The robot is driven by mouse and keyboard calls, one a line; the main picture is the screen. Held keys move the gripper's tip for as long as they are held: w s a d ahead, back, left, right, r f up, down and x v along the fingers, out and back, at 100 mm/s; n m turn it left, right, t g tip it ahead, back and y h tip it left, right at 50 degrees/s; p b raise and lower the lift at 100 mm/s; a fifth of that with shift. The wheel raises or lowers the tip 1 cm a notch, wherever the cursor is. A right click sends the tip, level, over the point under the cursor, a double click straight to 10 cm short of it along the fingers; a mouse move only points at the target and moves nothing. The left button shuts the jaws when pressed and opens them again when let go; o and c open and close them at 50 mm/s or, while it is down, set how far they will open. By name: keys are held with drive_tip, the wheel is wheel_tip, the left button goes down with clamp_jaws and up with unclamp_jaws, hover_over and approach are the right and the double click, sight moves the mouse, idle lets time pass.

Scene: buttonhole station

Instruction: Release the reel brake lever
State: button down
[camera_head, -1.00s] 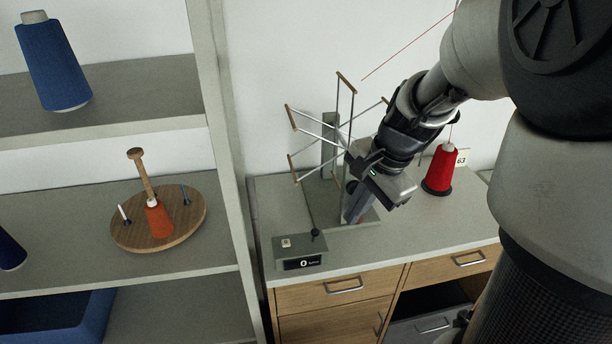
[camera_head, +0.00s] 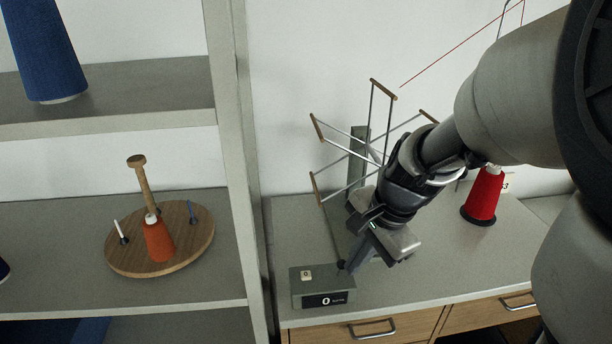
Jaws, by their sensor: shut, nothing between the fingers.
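The reel (camera_head: 372,152), a frame of thin metal arms with wooden end bars, stands on the grey worktop in front of its upright post. A small lever with a dark ball knob (camera_head: 341,265) sits at the right end of the grey counter box (camera_head: 308,284). My gripper (camera_head: 352,266) is shut and empty, pointing down and left. Its fingertips are right beside the knob, on its right side. I cannot tell whether they touch it. The gripper and wrist hide the foot of the reel, and the lever's stem is hard to make out.
A red thread cone (camera_head: 484,196) stands on the worktop (camera_head: 465,262) to the right of my arm. A shelf unit on the left holds a wooden disc (camera_head: 125,252) with an orange cone and pegs, and a large blue cone (camera_head: 42,50) above.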

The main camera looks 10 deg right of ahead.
drive_tip(key=shift+r, duration=0.15)
drive_tip(key=p, duration=0.1)
drive_tip(key=g+p, duration=0.1)
drive_tip(key=shift+w+r+p, duration=0.2)
drive_tip(key=shift+w+p, duration=0.15)
drive_tip(key=shift+p, duration=0.05)
drive_tip(key=w+g+p, duration=0.1)
drive_tip(key=p, duration=0.1)
drive_tip(key=w+g+p, duration=0.1)
drive_tip(key=w+p, duration=0.1)
drive_tip(key=p, duration=0.1)
drive_tip(key=w+g+p, duration=0.1)
drive_tip(key=p, duration=0.1)
drive_tip(key=shift+w+r+p, duration=0.2)
drive_tip(key=shift+r+p, duration=0.05)
drive_tip(key=shift+p, duration=0.1)
drive_tip(key=shift+s+f, duration=0.1)
drive_tip(key=shift+s, duration=0.05)
